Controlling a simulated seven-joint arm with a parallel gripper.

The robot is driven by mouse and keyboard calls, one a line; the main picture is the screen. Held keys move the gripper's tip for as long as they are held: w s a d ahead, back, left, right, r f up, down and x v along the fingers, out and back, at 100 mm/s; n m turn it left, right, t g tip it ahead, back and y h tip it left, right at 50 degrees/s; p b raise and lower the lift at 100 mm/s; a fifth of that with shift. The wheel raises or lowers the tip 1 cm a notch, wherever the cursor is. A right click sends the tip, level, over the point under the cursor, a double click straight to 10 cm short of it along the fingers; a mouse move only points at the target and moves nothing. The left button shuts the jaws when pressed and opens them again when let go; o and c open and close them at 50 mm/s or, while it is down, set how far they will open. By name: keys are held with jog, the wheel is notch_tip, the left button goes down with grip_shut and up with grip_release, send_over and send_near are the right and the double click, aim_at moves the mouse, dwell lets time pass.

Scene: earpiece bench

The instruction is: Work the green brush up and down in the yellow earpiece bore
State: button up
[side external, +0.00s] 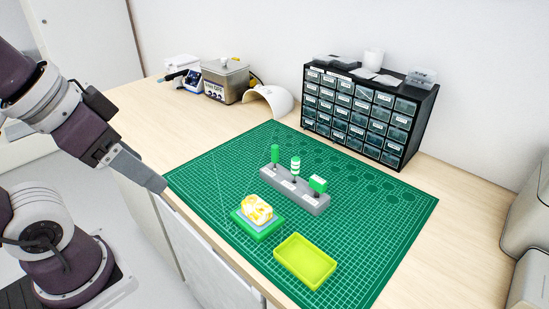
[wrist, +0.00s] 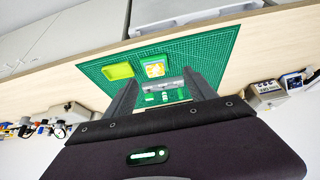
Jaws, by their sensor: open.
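A yellow and white earpiece (side external: 257,208) sits on a green and grey block (side external: 259,226) on the cutting mat; it also shows in the wrist view (wrist: 155,69). Behind it, a grey rack (side external: 296,192) holds three upright green-handled tools: a plain green one (side external: 275,154) at left, a green and white banded one (side external: 295,166) in the middle, and a wider green one (side external: 318,184) at right. I cannot tell which is the brush. The earpiece's bore is too small to make out. My gripper (side external: 162,186) is open and empty, above the mat's left edge, apart from everything. Its two fingers show in the wrist view (wrist: 164,92).
An empty yellow-green tray (side external: 305,261) stands at the front of the green mat (side external: 385,215). A black drawer cabinet (side external: 367,115) stands behind the mat. A metal bath (side external: 225,80) and a white curved cover (side external: 270,100) stand at the back left. The mat's right side is clear.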

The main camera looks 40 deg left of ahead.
dwell(0.3)
jog(key=shift+c, duration=0.9)
jog(key=w+r+n, duration=0.1)
jog(key=w, duration=0.2)
jog(key=w+r+n+g, duration=0.1)
jog(key=w+r+n, duration=0.1)
jog(key=w, duration=0.1)
jog(key=w+r+n, duration=0.1)
jog(key=w, duration=0.2)
jog(key=shift+a+r+n+g, duration=0.25)
jog(key=shift+a+n+g, duration=0.05)
jog(key=c, duration=0.6)
jog(key=shift+o, duration=0.2)
jog(key=n+g, duration=0.4)
jog(key=n, duration=0.9)
send_over(275, 145)
notch_tip(275, 145, down, 9)
notch_tip(275, 145, down, 10)
jog(key=shift+f, duration=0.2)
jog(key=shift+c, duration=0.4)
